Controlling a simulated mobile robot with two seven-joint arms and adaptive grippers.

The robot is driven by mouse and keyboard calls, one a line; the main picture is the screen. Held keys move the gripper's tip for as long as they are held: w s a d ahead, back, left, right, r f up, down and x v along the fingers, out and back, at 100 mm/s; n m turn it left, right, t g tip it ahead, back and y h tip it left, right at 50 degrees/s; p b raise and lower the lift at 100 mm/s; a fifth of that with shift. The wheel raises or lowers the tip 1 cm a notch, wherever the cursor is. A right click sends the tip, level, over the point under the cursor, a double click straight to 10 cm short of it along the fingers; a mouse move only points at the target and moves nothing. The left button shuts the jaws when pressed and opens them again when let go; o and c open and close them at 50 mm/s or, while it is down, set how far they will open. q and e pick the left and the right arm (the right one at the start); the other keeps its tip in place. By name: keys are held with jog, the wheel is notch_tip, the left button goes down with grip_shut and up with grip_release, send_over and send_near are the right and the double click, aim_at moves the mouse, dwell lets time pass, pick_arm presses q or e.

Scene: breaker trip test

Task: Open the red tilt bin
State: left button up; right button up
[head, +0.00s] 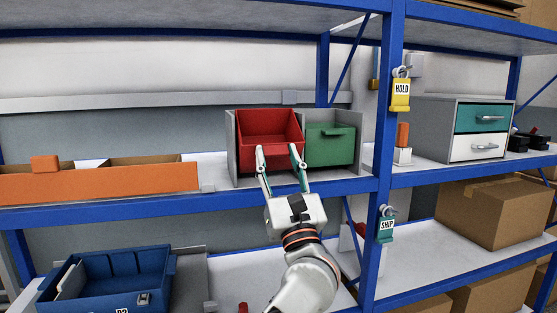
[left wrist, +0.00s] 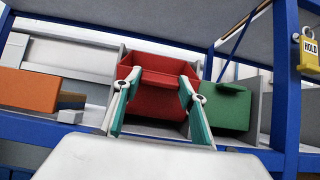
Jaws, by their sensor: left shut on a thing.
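The red tilt bin (head: 270,122) sits in a grey frame on the middle shelf, left of the green bin (head: 328,145). It is tilted forward, with its open top and inside showing. In the left wrist view the red bin (left wrist: 150,105) is straight ahead, with its lip-like handle (left wrist: 166,79) between my fingertips. My left gripper (head: 279,152) is at the bin's front, its two fingers spread to either side of the handle and shut on it. The green bin is closed. My right gripper is not in view.
An orange tray (head: 100,184) stands left on the same shelf. A blue upright (head: 386,130) with a yellow HOLD tag (head: 400,95) and a teal SHIP tag (head: 386,226) rises to the right. Beyond it is a drawer cabinet (head: 440,130). A blue bin (head: 125,280) sits below.

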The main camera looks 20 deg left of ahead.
pick_arm(q)
jog(key=o, duration=1.6)
jog(key=shift+w, duration=0.1)
jog(key=v, duration=1.2)
